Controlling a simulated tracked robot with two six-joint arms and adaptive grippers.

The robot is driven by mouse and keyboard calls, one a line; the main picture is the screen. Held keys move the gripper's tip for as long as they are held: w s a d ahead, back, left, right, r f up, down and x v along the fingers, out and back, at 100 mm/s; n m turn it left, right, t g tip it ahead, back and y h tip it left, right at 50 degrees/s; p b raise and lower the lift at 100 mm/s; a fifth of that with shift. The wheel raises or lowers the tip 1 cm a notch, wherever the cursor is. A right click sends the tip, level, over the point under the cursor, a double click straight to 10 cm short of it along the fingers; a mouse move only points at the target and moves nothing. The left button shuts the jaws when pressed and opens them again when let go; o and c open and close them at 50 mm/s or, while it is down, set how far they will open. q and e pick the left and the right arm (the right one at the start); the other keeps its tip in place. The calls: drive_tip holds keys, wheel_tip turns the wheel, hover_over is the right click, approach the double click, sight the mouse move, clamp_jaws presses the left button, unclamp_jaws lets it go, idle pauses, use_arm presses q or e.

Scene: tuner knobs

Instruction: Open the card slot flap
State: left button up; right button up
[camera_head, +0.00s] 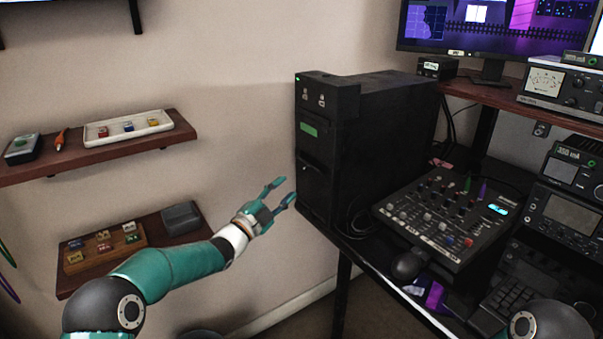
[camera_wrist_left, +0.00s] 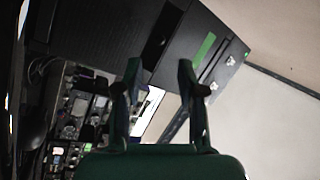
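The black tower unit (camera_head: 385,130) stands on the desk, with its narrow front facing left. A green label (camera_head: 309,129) is on that front, and a dark slot area (camera_head: 310,162) lies below it. I cannot clearly make out the flap or whether it is shut. In the left wrist view the green label (camera_wrist_left: 203,48) and a dark recess (camera_wrist_left: 158,42) show beyond the fingers. My left gripper (camera_head: 287,190) is open and empty, in front of the tower's lower front and apart from it. It also shows in the left wrist view (camera_wrist_left: 160,78). My right gripper is out of view.
A mixer panel (camera_head: 450,215) with knobs lies right of the tower, near a black round object (camera_head: 409,263). Two wall shelves (camera_head: 95,158) with small items are at left. Radio units (camera_head: 565,215) stand at right. The wall space between shelves and tower is clear.

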use_arm(q)
drive_tip(key=p+x, duration=0.1)
drive_tip(key=x, duration=0.7)
drive_tip(key=shift+p, duration=0.3)
drive_tip(key=shift+f, duration=0.15)
